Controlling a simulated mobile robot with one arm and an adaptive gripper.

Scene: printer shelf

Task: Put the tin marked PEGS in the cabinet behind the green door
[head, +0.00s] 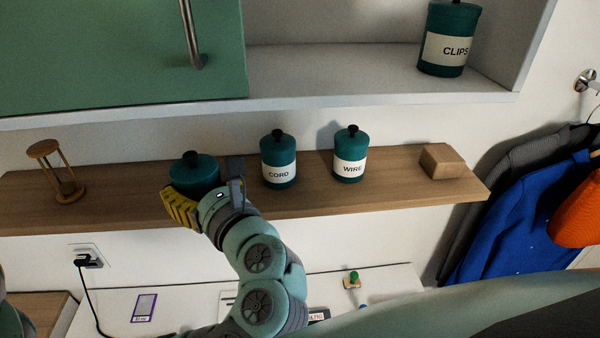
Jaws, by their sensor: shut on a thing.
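A teal tin with a dark lid knob (197,170) stands at the wooden shelf, left of the CORD tin; its label is hidden behind my gripper, so I cannot read it. My gripper (207,192) is shut on this tin, with yellow finger pads on its left side and a grey finger on its right. The tin looks upright, and I cannot tell whether its base touches the shelf. The green door (120,55) with a metal handle covers the left part of the wall cabinet (345,75) above.
The CORD tin (278,160) and WIRE tin (350,155) stand close on the right of my gripper. An hourglass (57,172) and a wooden block (441,161) are on the wooden shelf (400,185). A CLIPS tin (447,40) stands in the cabinet's open right part.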

